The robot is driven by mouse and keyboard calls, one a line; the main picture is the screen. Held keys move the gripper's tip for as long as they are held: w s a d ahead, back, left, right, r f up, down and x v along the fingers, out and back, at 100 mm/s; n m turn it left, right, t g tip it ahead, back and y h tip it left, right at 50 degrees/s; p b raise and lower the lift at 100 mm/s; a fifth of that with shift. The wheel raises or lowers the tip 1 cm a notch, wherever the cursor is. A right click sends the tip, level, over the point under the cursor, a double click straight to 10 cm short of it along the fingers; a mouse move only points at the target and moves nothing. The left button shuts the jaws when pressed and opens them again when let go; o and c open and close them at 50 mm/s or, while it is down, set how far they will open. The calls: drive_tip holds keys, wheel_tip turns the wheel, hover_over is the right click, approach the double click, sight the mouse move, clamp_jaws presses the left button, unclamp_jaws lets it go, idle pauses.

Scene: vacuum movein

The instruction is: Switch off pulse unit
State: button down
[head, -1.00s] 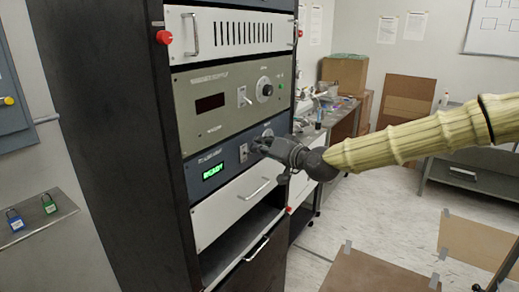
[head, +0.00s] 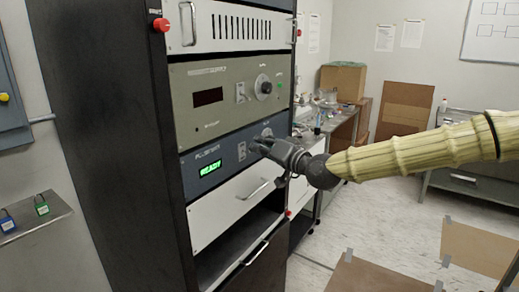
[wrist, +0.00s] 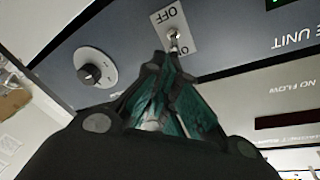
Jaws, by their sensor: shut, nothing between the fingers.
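The pulse unit (head: 220,165) is a blue-grey panel in the rack, with a lit green display (head: 211,169) that appears to read READY. Its toggle switch (head: 242,150) sits on a small light plate right of the display. In the wrist view the switch (wrist: 173,37) appears upside down between the words OFF and ON; its lever position is hard to make out. My gripper (head: 256,146) is shut and empty, just right of the switch in the head view. In the wrist view its fingertips (wrist: 165,62) are close by the ON end of the plate; contact cannot be told.
A round knob (wrist: 95,67) is on the same panel, beside the fingers. Above is a grey-green supply panel (head: 220,112) with its own switch and knob. Below is a white drawer (head: 235,205) with a handle. A red button (head: 161,25) is on the rack's edge.

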drive_tip(key=shift+s+d+f+m+t+y+b, duration=0.15)
drive_tip(key=shift+f+t+y+b, duration=0.3)
drive_tip(key=shift+b, duration=1.5)
drive_tip(key=shift+f+m+t+y+b, duration=0.25)
drive_tip(key=shift+t+b, duration=0.3)
drive_tip(key=shift+b, duration=1.45)
drive_tip(key=shift+s+d+f+m+t+y+b, duration=0.1)
drive_tip(key=shift+f+t+y+b, duration=0.3)
drive_tip(key=shift+b, duration=1.55)
drive_tip(key=f+b+v, duration=0.1)
drive_tip(key=b+v, duration=0.3)
drive_tip(key=v, duration=0.5)
drive_tip(key=shift+f, duration=0.4)
drive_tip(key=shift+a+f, duration=0.1)
drive_tip(key=shift+a, duration=0.05)
